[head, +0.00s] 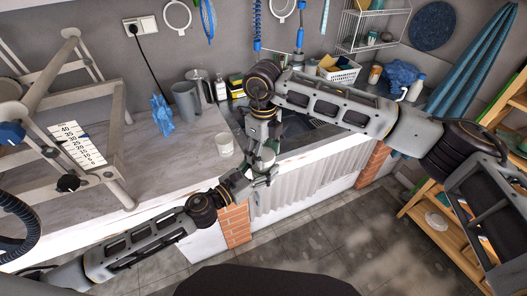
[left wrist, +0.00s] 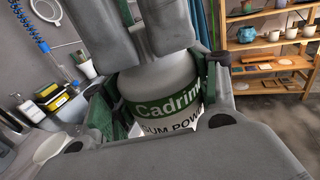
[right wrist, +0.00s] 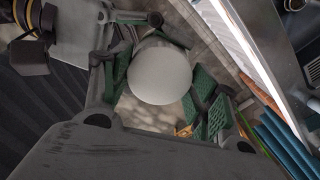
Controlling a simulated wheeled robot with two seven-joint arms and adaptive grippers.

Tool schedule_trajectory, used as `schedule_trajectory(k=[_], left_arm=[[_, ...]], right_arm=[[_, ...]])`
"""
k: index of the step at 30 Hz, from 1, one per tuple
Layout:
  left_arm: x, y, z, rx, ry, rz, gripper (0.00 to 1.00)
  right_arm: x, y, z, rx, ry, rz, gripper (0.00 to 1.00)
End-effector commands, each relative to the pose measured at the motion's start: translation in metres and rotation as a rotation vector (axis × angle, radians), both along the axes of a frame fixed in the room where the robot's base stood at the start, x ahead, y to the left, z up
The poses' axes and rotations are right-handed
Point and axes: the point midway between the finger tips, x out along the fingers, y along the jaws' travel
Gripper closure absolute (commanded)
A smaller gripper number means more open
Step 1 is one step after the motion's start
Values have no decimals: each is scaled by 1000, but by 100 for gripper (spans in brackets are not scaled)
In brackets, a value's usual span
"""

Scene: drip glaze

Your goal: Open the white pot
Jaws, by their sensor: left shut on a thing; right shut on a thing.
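The white pot (head: 265,157) with a green label shows large between my left fingers in the left wrist view (left wrist: 158,90). It is held in the air in front of the sink edge. My left gripper (head: 258,172) is shut on its body from the left and below. My right gripper (head: 266,140) comes from above and is shut on the pot's round white top, the lid (right wrist: 160,73), seen in the right wrist view. My right fingers hide the top in the left wrist view, so I cannot tell whether lid and body are apart.
A white cup (head: 224,144) stands on the counter (head: 190,150) just left of the pot. The sink (head: 295,130) lies behind my grippers. Wooden shelves (head: 435,235) are at the right.

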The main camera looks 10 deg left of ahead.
Motion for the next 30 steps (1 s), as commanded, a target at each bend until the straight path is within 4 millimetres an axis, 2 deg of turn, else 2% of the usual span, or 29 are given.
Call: schedule_trajectory(k=[30], left_arm=[[-2, -2, 1, -1, -2, -5, 100]], right_arm=[[3, -1, 1, -2, -4, 815, 69]])
